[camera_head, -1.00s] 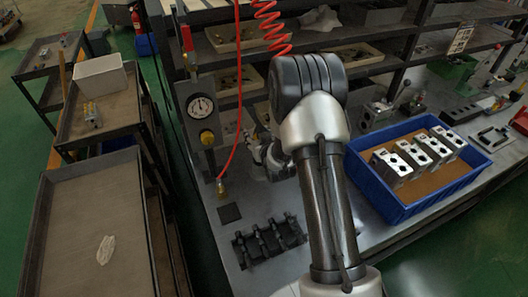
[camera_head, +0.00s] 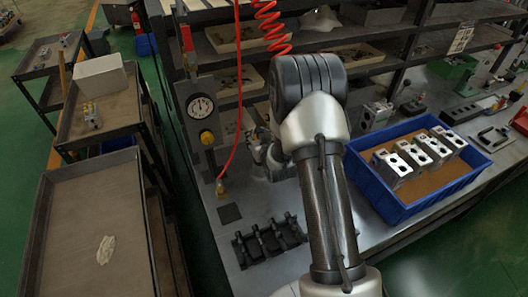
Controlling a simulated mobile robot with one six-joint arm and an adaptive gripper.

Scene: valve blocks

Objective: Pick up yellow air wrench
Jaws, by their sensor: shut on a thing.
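My gripper (camera_head: 262,150) shows only in part, left of my arm's upper joint and above the bench. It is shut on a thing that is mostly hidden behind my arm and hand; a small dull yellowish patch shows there. I cannot make out the full yellow air wrench. A red coiled hose (camera_head: 270,25) hangs from above and passes behind my arm.
A blue tray (camera_head: 400,212) with several metal valve blocks (camera_head: 427,149) stands right of my arm. A black fixture (camera_head: 268,243) lies at the bench's front left. A gauge post (camera_head: 200,106) and straight red hose (camera_head: 232,150) stand left. Shelves rise behind.

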